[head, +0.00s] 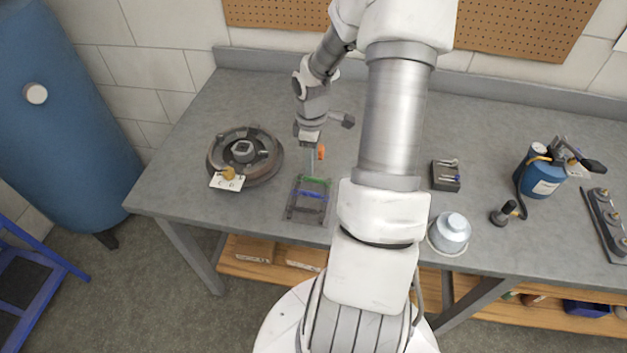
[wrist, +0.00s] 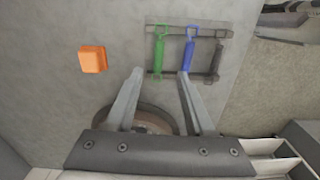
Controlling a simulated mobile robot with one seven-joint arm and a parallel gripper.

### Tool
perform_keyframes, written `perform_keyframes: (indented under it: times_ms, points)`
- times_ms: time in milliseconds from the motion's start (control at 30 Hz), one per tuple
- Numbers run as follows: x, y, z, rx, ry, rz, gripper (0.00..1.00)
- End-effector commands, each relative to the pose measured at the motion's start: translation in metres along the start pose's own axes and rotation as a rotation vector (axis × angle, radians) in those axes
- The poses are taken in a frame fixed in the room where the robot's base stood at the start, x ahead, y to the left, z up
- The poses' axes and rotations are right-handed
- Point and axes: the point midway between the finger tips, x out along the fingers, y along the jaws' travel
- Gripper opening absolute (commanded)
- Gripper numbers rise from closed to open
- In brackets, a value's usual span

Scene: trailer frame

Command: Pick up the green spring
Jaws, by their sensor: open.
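The green spring (head: 316,181) lies across the far end of a dark frame on the workbench. It also shows in the wrist view (wrist: 159,52), at the left of the frame (wrist: 205,28). A blue spring (wrist: 188,50) lies beside it, with a dark spring (wrist: 215,60) further right. My gripper (head: 312,165) is over the bench near the frame's green-spring end. In the wrist view my gripper (wrist: 161,75) is open and empty, its fingertips showing just below the green and blue springs. The exact height above the spring is hard to tell.
An orange block (wrist: 92,59) lies left of the frame. A round brake part (head: 263,162) with a tagged card (head: 228,182) sits at the bench's left. A dark box (head: 445,176), a silver canister (head: 450,232) and a blue torch bottle (head: 541,174) stand to the right.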

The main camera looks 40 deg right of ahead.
Motion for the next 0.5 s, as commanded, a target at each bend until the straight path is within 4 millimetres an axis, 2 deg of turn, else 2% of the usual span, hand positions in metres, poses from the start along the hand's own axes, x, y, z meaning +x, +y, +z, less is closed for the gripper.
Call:
perform_keyframes:
  times_ms: [233, 500]
  points:
    - [0.017, 0.0, 0.0, -0.001, 0.0, -0.002, 0.54]
    - [0.055, 0.002, -0.001, 0.0, 0.0, -0.002, 0.54]
